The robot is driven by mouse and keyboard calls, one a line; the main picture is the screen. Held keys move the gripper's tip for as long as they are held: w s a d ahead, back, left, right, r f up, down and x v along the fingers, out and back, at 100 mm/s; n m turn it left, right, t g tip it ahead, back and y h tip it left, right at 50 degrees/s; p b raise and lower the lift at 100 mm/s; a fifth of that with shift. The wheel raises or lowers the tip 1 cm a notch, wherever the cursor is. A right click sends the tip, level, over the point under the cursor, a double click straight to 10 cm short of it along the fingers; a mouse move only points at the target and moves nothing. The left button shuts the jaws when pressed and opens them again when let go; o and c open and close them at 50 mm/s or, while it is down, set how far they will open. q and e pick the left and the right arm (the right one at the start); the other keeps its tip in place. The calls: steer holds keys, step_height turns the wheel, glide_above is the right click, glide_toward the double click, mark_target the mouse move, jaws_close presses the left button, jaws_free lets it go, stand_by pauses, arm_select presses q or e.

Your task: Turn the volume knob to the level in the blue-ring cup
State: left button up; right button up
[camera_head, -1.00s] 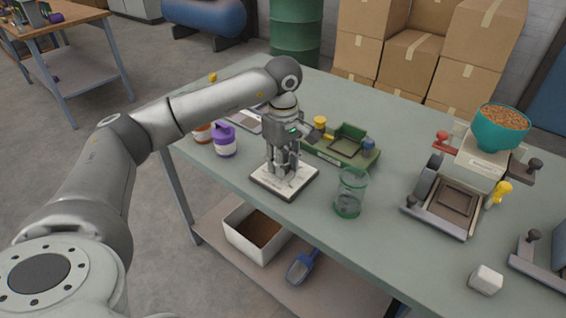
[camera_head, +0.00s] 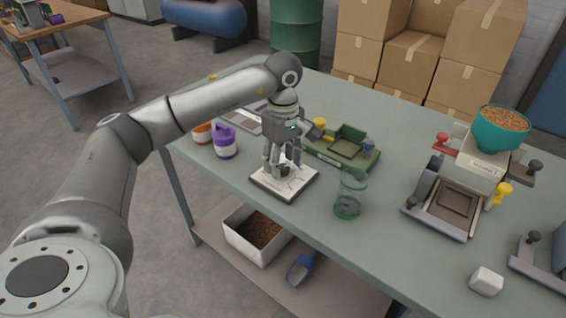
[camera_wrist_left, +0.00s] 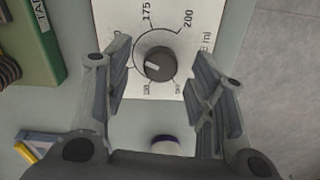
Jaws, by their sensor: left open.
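The volume knob (camera_wrist_left: 160,66) is dark and round with a white pointer mark. It sits on a white dial plate (camera_wrist_left: 120,18) printed with numbers such as 175 and 200; other numbers are too small to read surely. The mark points roughly left in the wrist view. In the head view the plate (camera_head: 301,185) lies on the bench below my left gripper (camera_head: 281,168). That gripper is open, its fingers on either side of the knob, with gaps visible in the wrist view. A clear cup (camera_head: 349,198) with a greenish tint stands right of the plate; I cannot make out a blue ring.
A green scale (camera_head: 341,158) stands behind the plate. A purple jar (camera_head: 225,143) and an orange jar (camera_head: 202,132) stand left of it. A filler machine with a teal hopper (camera_head: 501,131) and a white block (camera_head: 486,281) are on the right.

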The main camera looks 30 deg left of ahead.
mark_target(283, 168)
arm_select(q)
step_height(283, 168, up, 11)
stand_by(0.3)
steer(key=shift+s+f, duration=0.1)
stand_by(0.4)
